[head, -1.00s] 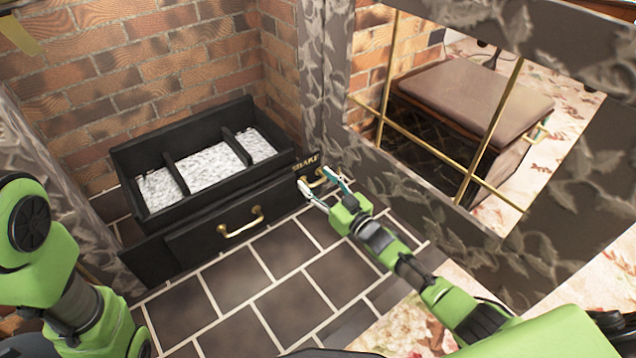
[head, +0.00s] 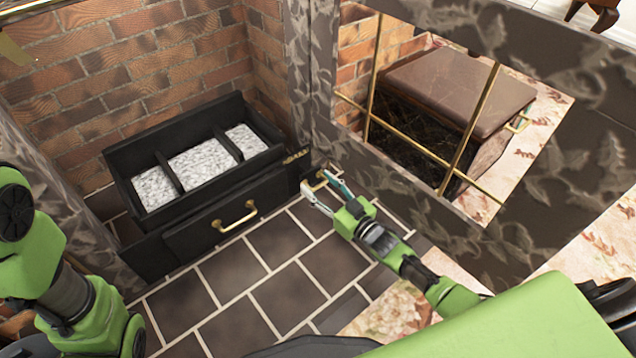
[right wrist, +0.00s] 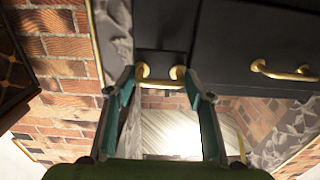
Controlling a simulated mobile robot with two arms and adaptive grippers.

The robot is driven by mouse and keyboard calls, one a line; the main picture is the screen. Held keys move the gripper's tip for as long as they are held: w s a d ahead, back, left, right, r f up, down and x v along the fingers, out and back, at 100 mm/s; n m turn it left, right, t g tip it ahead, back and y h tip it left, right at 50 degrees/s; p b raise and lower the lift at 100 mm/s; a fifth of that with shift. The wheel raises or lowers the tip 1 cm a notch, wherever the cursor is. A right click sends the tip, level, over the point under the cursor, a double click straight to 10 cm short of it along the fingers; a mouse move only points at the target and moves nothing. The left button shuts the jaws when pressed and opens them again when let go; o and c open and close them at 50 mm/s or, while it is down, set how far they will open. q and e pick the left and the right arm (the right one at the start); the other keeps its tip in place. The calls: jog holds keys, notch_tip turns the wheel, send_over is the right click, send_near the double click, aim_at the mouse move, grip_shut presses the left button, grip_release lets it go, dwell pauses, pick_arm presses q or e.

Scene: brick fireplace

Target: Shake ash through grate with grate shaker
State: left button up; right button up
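The black grate box (head: 210,198) stands against the brick back wall, with pale grey ash (head: 199,164) in its divided compartments. The grate shaker is the small brass handle (head: 316,183) at the right end of the black front, below a brass label (head: 296,157). My right gripper (head: 318,188) is open around or just in front of this handle. In the right wrist view the brass handle (right wrist: 162,78) lies between the two spread fingertips, and neither is clearly closed on it. My left arm shows at the left edge, but its gripper is out of view.
A black drawer front with a larger brass handle (head: 235,217) sits below the box. A patterned stone surround (head: 545,200) rises to the right, close to my right arm. A brown-topped box (head: 458,88) shows through its brass-barred opening. Dark floor tiles (head: 285,295) in front are clear.

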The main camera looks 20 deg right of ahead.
jog(key=shift+o, duration=0.4)
jog(key=shift+s+d+f, duration=0.1)
jog(key=shift+s, duration=0.15)
jog(key=v, duration=1.2)
